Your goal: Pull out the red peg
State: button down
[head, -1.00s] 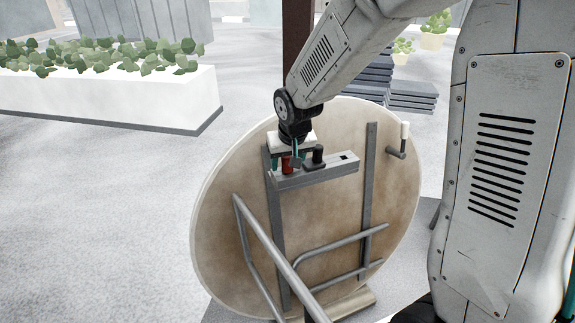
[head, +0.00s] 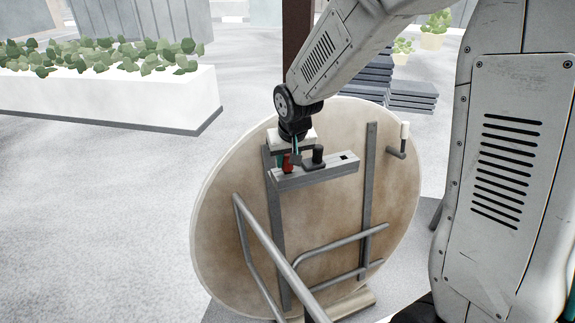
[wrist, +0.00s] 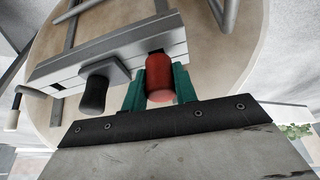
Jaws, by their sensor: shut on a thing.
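The red peg (head: 287,163) stands at the left end of a grey bar (head: 320,176) fixed across the back of a tilted round table top (head: 225,230). In the wrist view the red peg (wrist: 159,77) sits between the two green fingers of my gripper (wrist: 159,88), and its far end meets the grey bar (wrist: 110,52). My gripper (head: 290,155) is shut on the peg. In the head view the fingers partly cover it. I cannot tell how deep the peg sits in the bar.
A black knob (head: 318,154) stands on the bar just right of the peg, and it also shows in the wrist view (wrist: 93,92). A white-handled crank (head: 404,137) is at the upper right. Grey tubular legs (head: 265,235) cross the front. A white planter (head: 110,98) stands behind left.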

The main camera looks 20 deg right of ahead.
jog(key=shift+r, duration=0.75)
jog(key=shift+r, duration=3)
